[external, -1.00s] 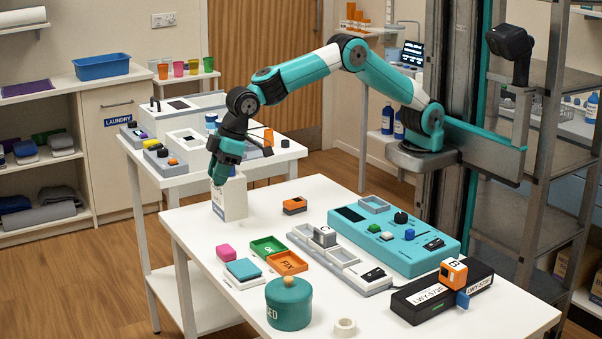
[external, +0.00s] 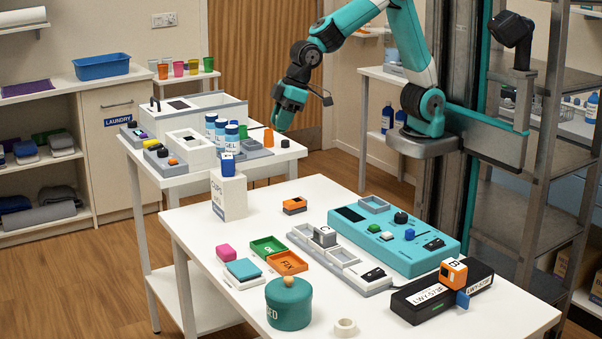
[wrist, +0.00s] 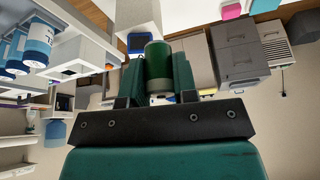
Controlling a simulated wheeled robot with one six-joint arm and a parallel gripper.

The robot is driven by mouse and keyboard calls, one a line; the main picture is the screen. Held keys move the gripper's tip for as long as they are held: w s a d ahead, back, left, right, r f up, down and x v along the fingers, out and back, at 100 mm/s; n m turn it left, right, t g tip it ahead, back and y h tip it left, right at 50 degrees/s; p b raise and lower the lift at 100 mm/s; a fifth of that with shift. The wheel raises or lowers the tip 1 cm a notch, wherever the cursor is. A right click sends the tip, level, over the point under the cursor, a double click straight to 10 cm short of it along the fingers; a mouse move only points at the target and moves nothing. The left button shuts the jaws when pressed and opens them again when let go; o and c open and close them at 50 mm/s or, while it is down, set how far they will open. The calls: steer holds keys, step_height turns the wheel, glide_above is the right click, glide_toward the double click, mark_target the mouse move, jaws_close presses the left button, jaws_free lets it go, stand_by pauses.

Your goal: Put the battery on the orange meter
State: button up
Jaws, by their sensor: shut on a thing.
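My gripper (external: 284,122) is raised above the back of the front table, pointing down. In the wrist view its teal fingers (wrist: 158,80) are shut on a dark green cylinder (wrist: 157,60) with a paler band, which looks like the battery. In the external view the held cylinder cannot be told apart from the fingers. A small orange box with a dark face (external: 294,205), which looks like the orange meter, lies on the front table, below my gripper in the picture. A blue block with a white face (external: 228,168) stands on a white box (external: 230,197) to the left.
The front table (external: 190,225) holds a teal console (external: 395,236), a grey tray row (external: 338,258), green and orange trays, a teal pot (external: 289,303) and a black case with an orange cube (external: 453,272). Bottles (external: 221,133) stand on the table behind. Bare tabletop surrounds the small orange box.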

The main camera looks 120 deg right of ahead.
glide_above(290, 201)
steer(key=s, duration=0.1)
steer(key=f, duration=1.6)
steer(key=shift+s+a, duration=0.15)
steer(key=shift+s, duration=0.05)
steer(key=shift+f, duration=2.1)
steer(key=shift+f, duration=0.2)
steer(key=o, duration=0.9)
steer(key=shift+r, duration=0.1)
